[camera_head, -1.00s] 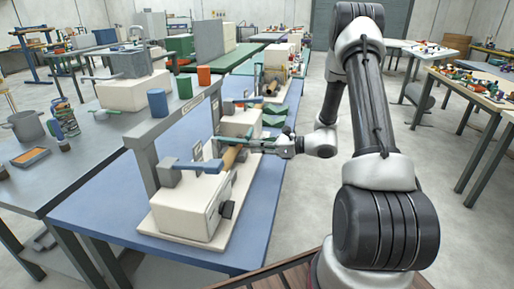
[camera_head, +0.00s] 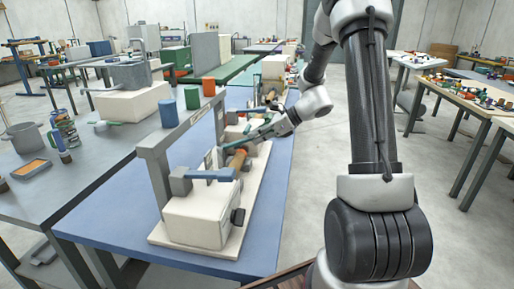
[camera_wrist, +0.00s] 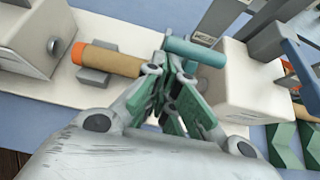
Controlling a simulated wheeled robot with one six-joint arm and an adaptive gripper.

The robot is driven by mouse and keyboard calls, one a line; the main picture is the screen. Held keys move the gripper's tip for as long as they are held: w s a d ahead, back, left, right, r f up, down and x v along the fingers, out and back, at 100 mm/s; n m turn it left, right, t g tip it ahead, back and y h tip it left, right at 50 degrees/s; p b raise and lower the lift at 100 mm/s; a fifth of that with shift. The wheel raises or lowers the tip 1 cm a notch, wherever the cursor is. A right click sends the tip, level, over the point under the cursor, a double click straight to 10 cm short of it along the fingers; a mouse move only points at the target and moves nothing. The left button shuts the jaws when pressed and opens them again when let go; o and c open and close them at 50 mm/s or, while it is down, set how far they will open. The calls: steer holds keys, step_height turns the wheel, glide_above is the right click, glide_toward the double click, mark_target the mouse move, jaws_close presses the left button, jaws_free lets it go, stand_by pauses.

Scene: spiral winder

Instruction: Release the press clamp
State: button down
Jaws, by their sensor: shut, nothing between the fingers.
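The winder on the blue table has two cream blocks, a front one (camera_head: 197,218) and a rear one (camera_wrist: 262,85). A blue lever (camera_head: 209,174) lies over the front block; another blue lever (camera_wrist: 302,66) is by the rear block. A brown tube with an orange end (camera_wrist: 112,60) lies between the blocks. A teal bar (camera_wrist: 195,52) crosses near the tube's rear end. I cannot tell which part is the press clamp. My gripper (camera_wrist: 165,68) is shut and empty, its tips close to the teal bar; contact is unclear. It also shows in the head view (camera_head: 252,137).
A grey frame (camera_head: 181,130) with blue, green and orange cups on top stands left of the winder. The blue tabletop (camera_head: 110,219) is bare at the front left. A grey bench (camera_head: 40,190) stands further left. Green angular pieces (camera_wrist: 283,146) lie beside the rear block.

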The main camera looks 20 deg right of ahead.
steer(key=w+a+r+g+h, duration=0.6)
steer(key=w+a+r+h, duration=0.2)
steer(key=a, duration=0.4)
steer(key=shift+a+r+h, duration=0.15)
steer(key=shift+r+h, duration=0.2)
steer(key=shift+h, duration=0.15)
steer(key=shift+w, duration=0.15)
